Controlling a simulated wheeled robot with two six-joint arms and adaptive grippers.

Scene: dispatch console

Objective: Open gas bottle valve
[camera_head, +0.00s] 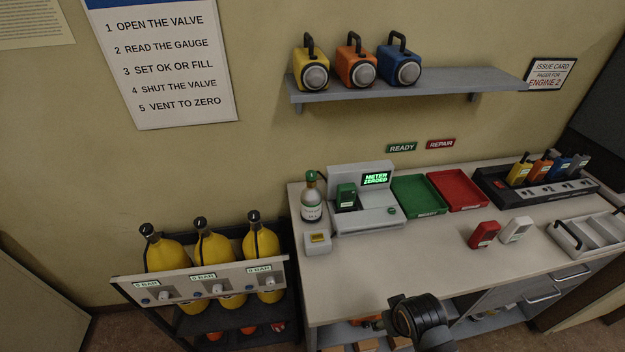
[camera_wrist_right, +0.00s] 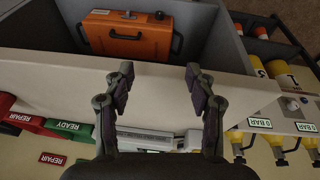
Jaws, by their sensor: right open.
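Three yellow gas bottles (camera_head: 265,245) with black tops stand in a rack at the lower left of the head view. A light panel (camera_head: 180,285) across their front carries three displays reading 0 BAR, with a small round knob (camera_head: 163,296) below each. I cannot tell how far any knob is turned. In the right wrist view the bottles (camera_wrist_right: 285,72) and a panel knob (camera_wrist_right: 293,105) show at the right. My right gripper (camera_wrist_right: 160,78) is open and empty there, its fingers over the pale bench edge, apart from the bottles. My left gripper is not in view.
The bench (camera_head: 400,250) holds a meter (camera_head: 365,205), a green tray (camera_head: 420,195), a red tray (camera_head: 458,189) and a small bottle (camera_head: 311,200). An orange case (camera_wrist_right: 128,35) sits in a compartment under the bench. The bench's left end stands close beside the bottle rack.

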